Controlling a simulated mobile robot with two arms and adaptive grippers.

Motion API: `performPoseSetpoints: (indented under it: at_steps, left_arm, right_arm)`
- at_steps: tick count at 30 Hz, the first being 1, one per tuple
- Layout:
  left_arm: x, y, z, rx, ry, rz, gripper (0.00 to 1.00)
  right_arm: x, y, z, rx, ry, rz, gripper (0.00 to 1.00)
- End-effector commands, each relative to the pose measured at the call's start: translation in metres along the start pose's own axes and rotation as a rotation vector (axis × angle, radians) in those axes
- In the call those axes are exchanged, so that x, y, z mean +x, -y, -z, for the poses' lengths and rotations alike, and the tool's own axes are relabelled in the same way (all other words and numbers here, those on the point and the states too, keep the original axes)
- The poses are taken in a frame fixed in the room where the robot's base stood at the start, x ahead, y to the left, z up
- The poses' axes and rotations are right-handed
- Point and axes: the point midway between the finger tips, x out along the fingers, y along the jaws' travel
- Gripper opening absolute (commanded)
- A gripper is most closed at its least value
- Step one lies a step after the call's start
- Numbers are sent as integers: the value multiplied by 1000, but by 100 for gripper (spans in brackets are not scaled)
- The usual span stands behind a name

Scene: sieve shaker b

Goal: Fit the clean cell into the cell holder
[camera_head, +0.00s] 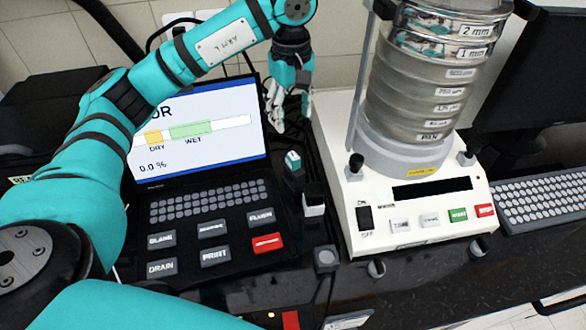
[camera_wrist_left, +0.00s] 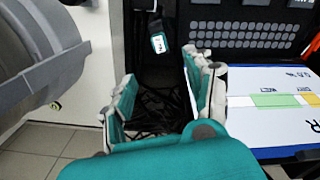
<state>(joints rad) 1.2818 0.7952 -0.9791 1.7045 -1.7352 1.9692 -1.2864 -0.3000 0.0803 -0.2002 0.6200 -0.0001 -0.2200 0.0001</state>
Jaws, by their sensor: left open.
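My left gripper (camera_head: 290,122) hangs fingers down between the laptop-like panel and the sieve shaker, open and empty. It also shows in the left wrist view (camera_wrist_left: 160,68), its fingers spread apart. A small dark block with a teal and white labelled top (camera_head: 292,160) stands in front of the gripper, apart from it. That block (camera_wrist_left: 158,42) shows just beyond the fingertips in the left wrist view. Closer to the front are a dark block with a white upper part (camera_head: 314,206) and a grey square piece with a round mark (camera_head: 325,260). I cannot tell which is the clean cell or the cell holder. My right gripper is out of view.
The sieve shaker (camera_head: 410,205) with its sieve stack (camera_head: 415,95) stands close on the right. The panel with a screen (camera_head: 215,120) and buttons (camera_head: 215,257) stands on the left. Dark cables (camera_wrist_left: 160,112) lie below the gripper. A keyboard (camera_head: 545,198) is far right.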

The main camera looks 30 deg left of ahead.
Motion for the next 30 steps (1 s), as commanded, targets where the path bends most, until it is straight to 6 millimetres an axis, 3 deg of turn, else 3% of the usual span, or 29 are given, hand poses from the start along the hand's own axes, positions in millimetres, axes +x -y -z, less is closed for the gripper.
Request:
performPoseSetpoints:
  at_steps: [15, 23, 30]
  left_arm:
    - [101, 1, -2, 0, 4, 5, 54]
    - [119, 1, -3, 1, 3, 5, 54]
    - [154, 1, -10, -1, 3, 5, 54]
  right_arm:
    - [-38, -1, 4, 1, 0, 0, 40]
    - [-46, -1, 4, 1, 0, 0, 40]
    - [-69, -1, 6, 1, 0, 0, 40]
